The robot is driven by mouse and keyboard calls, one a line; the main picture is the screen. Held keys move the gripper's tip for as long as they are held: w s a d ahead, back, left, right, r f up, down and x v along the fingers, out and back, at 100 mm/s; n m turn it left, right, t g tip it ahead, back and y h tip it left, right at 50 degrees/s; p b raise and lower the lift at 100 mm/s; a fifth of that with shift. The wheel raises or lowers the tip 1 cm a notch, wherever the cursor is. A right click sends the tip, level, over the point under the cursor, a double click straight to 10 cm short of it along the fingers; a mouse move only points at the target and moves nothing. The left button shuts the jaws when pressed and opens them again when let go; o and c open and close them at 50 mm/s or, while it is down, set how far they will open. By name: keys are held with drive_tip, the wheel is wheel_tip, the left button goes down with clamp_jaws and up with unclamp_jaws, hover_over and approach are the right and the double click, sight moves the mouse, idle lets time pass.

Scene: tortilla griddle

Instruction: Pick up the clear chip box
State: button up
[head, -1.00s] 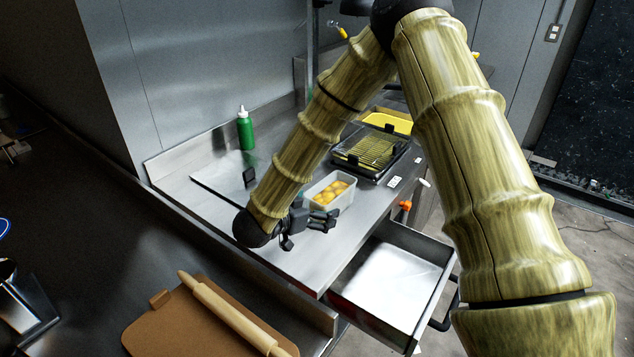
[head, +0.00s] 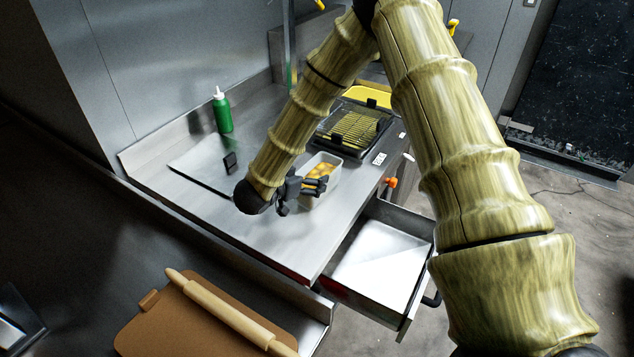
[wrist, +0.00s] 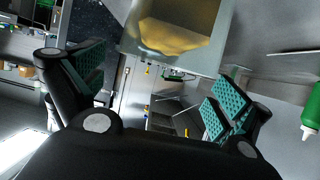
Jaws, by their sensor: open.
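The clear chip box (head: 333,176) is a small see-through tub with yellow chips inside, standing on the steel counter. In the wrist view the box (wrist: 200,62) is at the top centre, just beyond and between the fingertips. My gripper (head: 314,187) is open and empty beside the near side of the box, its fingers overlapping part of the box in the head view. In the wrist view my gripper (wrist: 150,90) shows its two green-padded fingers spread wide. Whether a finger touches the box I cannot tell.
A black rack tray (head: 354,128) stands behind the box, with a yellow tray (head: 366,95) beyond. A green bottle (head: 222,112) stands by the back wall. An open drawer (head: 385,260) juts out at the right. A cutting board with a rolling pin (head: 225,308) lies in front.

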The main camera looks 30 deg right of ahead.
drive_tip(key=shift+p+x, duration=1.2)
drive_tip(key=shift+x, duration=1.15)
drive_tip(key=shift+s, duration=0.15)
drive_tip(key=c, duration=1.5)
